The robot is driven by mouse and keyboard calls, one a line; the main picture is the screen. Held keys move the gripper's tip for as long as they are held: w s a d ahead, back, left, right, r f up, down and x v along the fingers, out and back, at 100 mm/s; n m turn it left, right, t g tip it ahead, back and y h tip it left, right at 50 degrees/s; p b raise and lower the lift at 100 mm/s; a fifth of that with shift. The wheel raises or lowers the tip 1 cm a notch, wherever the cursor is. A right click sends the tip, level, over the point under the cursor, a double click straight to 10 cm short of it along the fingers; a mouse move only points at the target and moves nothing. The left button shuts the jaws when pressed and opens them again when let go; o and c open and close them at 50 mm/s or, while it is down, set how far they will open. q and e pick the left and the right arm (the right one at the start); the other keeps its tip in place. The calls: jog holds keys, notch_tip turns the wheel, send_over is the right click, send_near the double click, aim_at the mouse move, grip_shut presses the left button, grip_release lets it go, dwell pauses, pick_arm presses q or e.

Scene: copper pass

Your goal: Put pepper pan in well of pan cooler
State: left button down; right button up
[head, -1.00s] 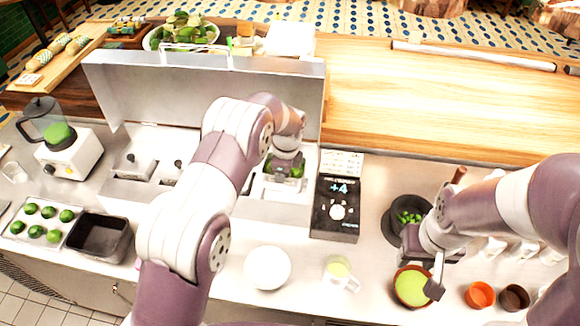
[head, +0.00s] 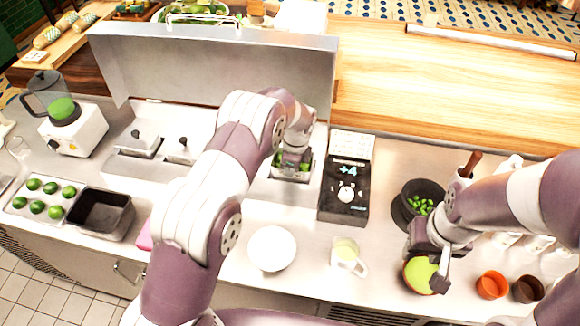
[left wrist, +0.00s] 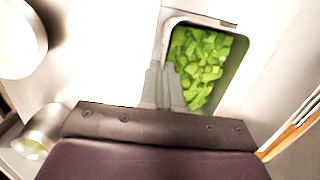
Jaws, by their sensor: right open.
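The pepper pan (head: 289,175), filled with chopped green pieces, is at the front right opening of the open steel pan cooler (head: 250,210). In the left wrist view the pan (left wrist: 243,52) shows a rounded rim and a dark inner wall. My left gripper (head: 296,157) has its fingers together at one side wall of the pan, seemingly pinching it; the fingers (left wrist: 163,88) show in the wrist view. I cannot tell whether the pan rests fully in the well.
The cooler's raised lid (head: 215,65) stands behind the left gripper. A black scale (head: 345,192) stands right of the cooler. A white bowl (head: 271,248) and a glass mug (head: 346,255) stand in front. A dark mortar (head: 410,190) is near my right arm.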

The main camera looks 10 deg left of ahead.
pick_arm(q)
jog(key=shift+f+b, duration=0.5)
jog(key=shift+f, duration=0.15)
jog(key=c, duration=1.3)
grip_release()
jog(key=shift+o, duration=0.2)
jog(key=shift+r, duration=0.1)
